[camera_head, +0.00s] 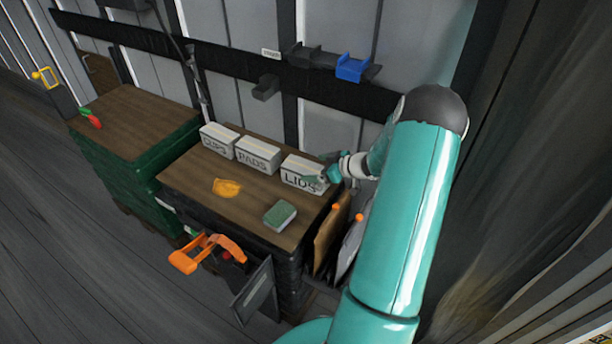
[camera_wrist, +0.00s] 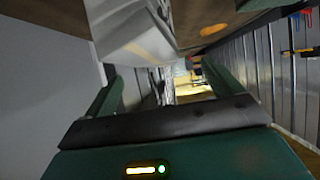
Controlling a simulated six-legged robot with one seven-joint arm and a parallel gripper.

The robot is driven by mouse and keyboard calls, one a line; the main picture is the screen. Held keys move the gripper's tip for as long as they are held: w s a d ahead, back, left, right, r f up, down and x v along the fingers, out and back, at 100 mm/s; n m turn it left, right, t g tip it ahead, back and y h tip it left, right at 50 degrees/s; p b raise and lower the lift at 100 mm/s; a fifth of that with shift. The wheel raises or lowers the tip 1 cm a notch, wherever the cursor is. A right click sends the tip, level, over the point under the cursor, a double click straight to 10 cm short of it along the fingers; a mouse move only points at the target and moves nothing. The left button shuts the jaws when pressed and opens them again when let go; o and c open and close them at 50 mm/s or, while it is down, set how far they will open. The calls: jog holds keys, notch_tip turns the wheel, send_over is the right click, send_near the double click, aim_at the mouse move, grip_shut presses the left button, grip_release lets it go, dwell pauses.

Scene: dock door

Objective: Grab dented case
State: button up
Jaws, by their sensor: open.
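Three pale cases with printed labels stand in a row on the dark wooden top: CUPS (camera_head: 219,140), PADS (camera_head: 257,154) and LIDS (camera_head: 304,174). I cannot tell from here which one is dented. My gripper (camera_head: 322,175) is at the right end of the LIDS case, close to it; contact is unclear. In the wrist view the jaws (camera_wrist: 165,85) are open, one finger at each side. A pale surface with a tan band (camera_wrist: 135,30) lies ahead, above and left of the gap between them; I cannot tell surely what it is.
On the wooden top (camera_head: 190,178) lie an orange-yellow cloth (camera_head: 227,188) and a green pad (camera_head: 280,215). An orange handle (camera_head: 208,252) juts from the front. Brown and white sheets (camera_head: 333,235) hang at the right side. A wall rail holds a blue bracket (camera_head: 352,68).

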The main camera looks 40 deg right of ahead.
aim_at(306, 167)
jog(key=x, duration=0.5)
jog(key=shift+w+d+f, duration=0.25)
jog(key=shift+w, duration=0.05)
jog(key=shift+r, duration=0.1)
jog(key=c, duration=1.6)
